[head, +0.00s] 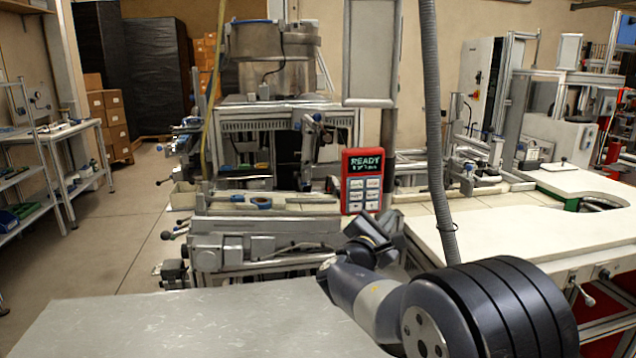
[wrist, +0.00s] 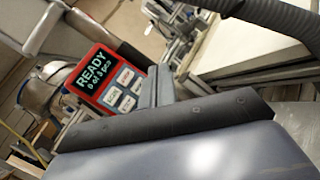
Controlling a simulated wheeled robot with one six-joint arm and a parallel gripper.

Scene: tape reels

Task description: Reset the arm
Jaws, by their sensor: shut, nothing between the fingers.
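My arm reaches in from the lower right of the head view, over the right end of a grey metal table. My gripper (head: 372,228) is at its far end, in front of the machine and just below a red panel. In the wrist view my gripper (wrist: 158,84) shows its fingers together, with nothing between them. The red panel (head: 362,181) stands upright with a dark display reading READY and several pale buttons. It also shows tilted in the wrist view (wrist: 108,82), where the display reads "READY 0 of 3 pcs".
The grey table (head: 190,325) is bare. A grey hose (head: 437,130) hangs right of the panel. A white worktop (head: 520,226) lies at right. Open floor lies left.

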